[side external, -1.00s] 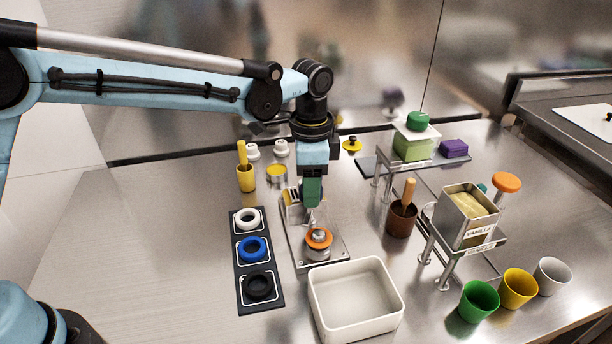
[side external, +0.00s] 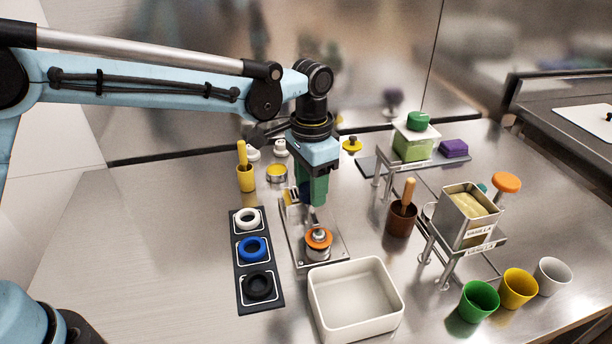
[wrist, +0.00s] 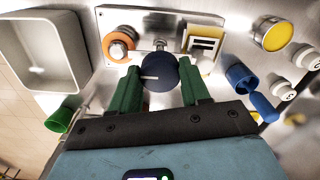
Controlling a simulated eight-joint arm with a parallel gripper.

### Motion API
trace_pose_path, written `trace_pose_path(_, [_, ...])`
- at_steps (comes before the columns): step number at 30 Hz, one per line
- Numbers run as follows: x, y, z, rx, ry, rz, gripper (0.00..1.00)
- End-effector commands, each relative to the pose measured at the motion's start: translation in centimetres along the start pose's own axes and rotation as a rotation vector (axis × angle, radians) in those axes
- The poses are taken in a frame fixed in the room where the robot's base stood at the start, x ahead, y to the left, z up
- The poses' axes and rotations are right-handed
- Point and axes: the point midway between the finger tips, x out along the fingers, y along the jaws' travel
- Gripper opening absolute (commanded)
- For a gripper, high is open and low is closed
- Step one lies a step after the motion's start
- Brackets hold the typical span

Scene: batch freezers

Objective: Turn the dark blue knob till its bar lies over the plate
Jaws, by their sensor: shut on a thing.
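The dark blue knob (wrist: 160,75) sits between my gripper's two green fingers in the wrist view. It carries a pale line on top, pointing left in that view. My gripper (side external: 312,204) is shut on the knob, which shows only as a small dark patch (side external: 304,194) beside the fingers in the side view. The steel plate (wrist: 138,17) lies beyond the knob in the wrist view, with an orange-ringed metal fitting (wrist: 119,44) at one end. Small metal parts stand between knob and plate; I cannot tell which one is the bar.
A white open bin (side external: 352,328) stands in front of the plate (side external: 333,252). A dark tray (side external: 241,285) with white, blue and black rings lies to its left. A brown cup (side external: 401,222) and a raised rack (side external: 438,252) stand to the right.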

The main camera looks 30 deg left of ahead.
Motion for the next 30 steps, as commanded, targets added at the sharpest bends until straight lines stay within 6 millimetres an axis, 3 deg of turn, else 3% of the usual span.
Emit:
trace_pose_path(8, [-0.1,0.0,0.0,0.0,-0.001,0.0,0.16])
trace_pose_path(9, [-0.1,0.0,0.0,0.0,-0.001,0.0,0.49])
trace_pose_path(14, [-0.1,0.0,0.0,0.001,-0.001,0.0,0.72])
trace_pose_path(23, [-0.2,0.0,0.0,0.001,0.0,0.0,0.72])
trace_pose_path(30, [-2.8,0.0,0.0,0.001,0.0,0.0,0.72])
